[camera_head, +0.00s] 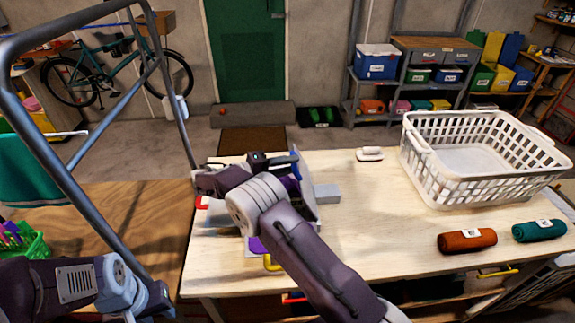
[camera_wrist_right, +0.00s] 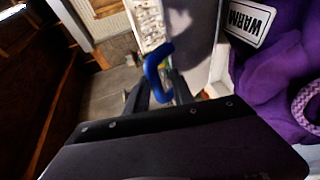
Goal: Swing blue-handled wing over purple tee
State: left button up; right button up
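My right gripper (camera_head: 262,160) is over the folding board at the table's left part. In the right wrist view its dark fingers (camera_wrist_right: 158,98) sit on both sides of the blue handle (camera_wrist_right: 157,72) and look closed on it. The blue handle also shows in the head view (camera_head: 296,160). The grey wing (camera_head: 307,196) stands tilted up off the table. The purple tee (camera_wrist_right: 270,85), with a white WARM label, lies beside the wing; my arm hides most of it in the head view. Part of my left arm shows at lower left, its fingertips out of view.
A yellow handle (camera_head: 271,263) and a red handle (camera_head: 202,202) show at the board's edges. A white basket (camera_head: 425,180), an orange roll (camera_head: 467,240), a teal roll (camera_head: 539,230) and a small white object (camera_head: 369,154) are on the table. The table's middle is clear.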

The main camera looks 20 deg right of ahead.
jog(key=shift+w, duration=0.1)
jog(key=v, duration=0.9)
jog(key=shift+b, duration=0.3)
jog(key=shift+a, duration=0.1)
